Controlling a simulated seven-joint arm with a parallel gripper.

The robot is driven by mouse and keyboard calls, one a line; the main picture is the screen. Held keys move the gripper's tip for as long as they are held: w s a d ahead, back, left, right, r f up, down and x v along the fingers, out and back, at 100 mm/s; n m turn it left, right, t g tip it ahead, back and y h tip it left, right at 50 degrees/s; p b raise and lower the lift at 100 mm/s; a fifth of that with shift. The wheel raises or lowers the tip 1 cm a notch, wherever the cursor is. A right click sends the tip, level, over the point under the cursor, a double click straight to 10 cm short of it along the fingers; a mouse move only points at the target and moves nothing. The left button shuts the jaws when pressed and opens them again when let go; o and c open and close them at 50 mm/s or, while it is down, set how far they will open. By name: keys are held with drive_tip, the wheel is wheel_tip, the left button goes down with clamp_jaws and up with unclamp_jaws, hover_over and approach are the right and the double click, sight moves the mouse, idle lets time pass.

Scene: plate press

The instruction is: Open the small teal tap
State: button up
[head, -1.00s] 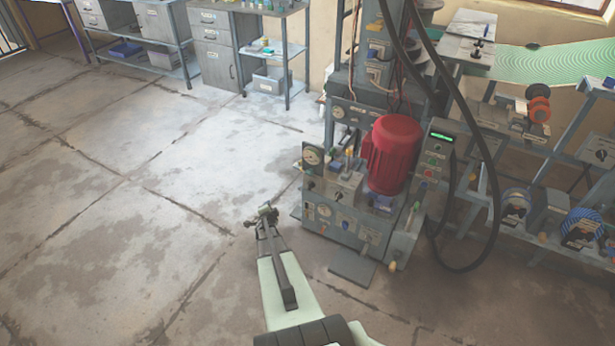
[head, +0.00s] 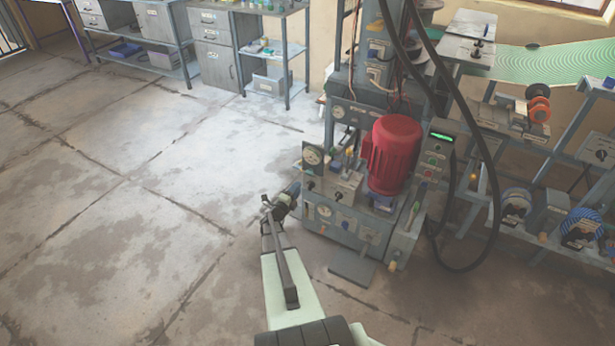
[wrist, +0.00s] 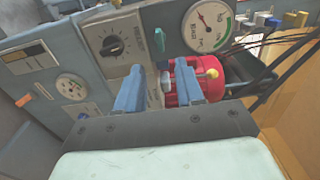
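In the wrist view a small teal handle (wrist: 160,38), which looks like the tap, stands upright on the machine's panel, between a black knob and a round gauge. My gripper (wrist: 157,67) is open, its two blue-grey fingers apart with nothing between them. The handle shows just beyond the gap between the fingertips, and I see no contact. In the head view my gripper (head: 286,198) is at the left front side of the press machine (head: 345,205). I cannot make out the teal tap in the head view.
A black knob (wrist: 112,45) and a white round gauge (wrist: 211,26) flank the handle. A red motor (head: 391,153) stands on the machine; its yellow-tipped part (wrist: 211,73) shows near the right finger. A black hose (head: 490,200) hangs at the right. The floor at left is clear.

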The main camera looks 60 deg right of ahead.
sight(308, 174)
drive_tip(key=d, duration=1)
drive_tip(key=shift+d, duration=0.3)
clamp_jaws()
